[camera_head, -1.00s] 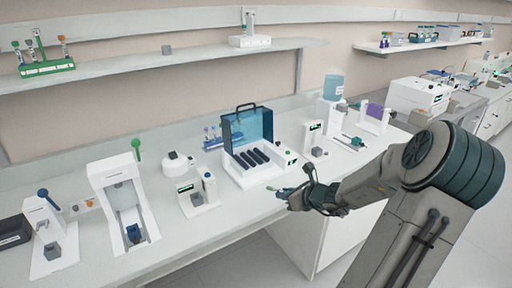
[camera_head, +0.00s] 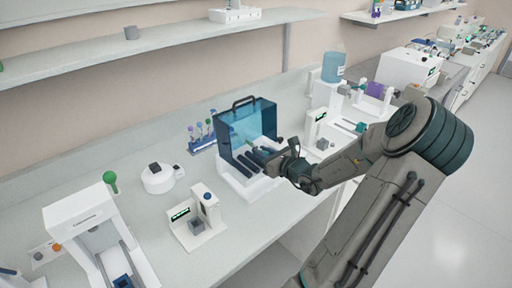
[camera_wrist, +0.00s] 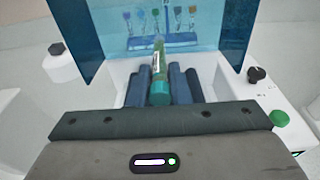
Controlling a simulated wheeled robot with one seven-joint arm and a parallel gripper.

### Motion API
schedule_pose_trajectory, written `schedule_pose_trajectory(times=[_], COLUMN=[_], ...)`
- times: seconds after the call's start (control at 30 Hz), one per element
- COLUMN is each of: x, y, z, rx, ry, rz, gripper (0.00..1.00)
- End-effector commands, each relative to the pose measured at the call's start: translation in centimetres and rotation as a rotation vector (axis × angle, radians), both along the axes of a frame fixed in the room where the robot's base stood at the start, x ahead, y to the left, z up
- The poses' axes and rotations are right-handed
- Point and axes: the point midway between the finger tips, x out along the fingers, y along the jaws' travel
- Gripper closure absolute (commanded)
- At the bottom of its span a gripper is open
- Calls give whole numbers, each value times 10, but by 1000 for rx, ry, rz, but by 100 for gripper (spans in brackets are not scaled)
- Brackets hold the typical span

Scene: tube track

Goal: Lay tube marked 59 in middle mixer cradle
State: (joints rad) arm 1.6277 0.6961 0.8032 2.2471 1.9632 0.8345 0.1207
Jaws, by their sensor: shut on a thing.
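The tube (camera_wrist: 158,70) has a teal cap and a pale label; its number cannot be read. It lies lengthwise over the middle of the mixer's dark blue rollers in the wrist view, cap toward me. I cannot tell whether it touches the cradle. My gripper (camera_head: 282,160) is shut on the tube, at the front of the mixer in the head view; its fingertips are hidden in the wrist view. The mixer (camera_head: 232,178) is a white box with dark rollers (camera_head: 240,162) and a raised clear blue lid (camera_head: 240,128).
A rack of coloured-cap tubes (camera_head: 201,137) stands behind the lid. A white device with a small screen (camera_head: 195,222) and a round white device (camera_head: 160,178) stand left of the mixer. A green knob (camera_wrist: 279,118) sits on the mixer's right side.

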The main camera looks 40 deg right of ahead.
Motion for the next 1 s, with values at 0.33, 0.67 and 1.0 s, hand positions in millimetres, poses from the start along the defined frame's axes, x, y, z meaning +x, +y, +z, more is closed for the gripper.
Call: schedule_pose_trajectory(times=[0.33, 0.67, 1.0], x=[-1, 0, -1], y=[-1, 1, 0], z=[-22, -51, -61], rx=[1, -1, 2], ry=[0, 0, 8], rz=[-1, 2, 0], gripper=[96, 96, 96])
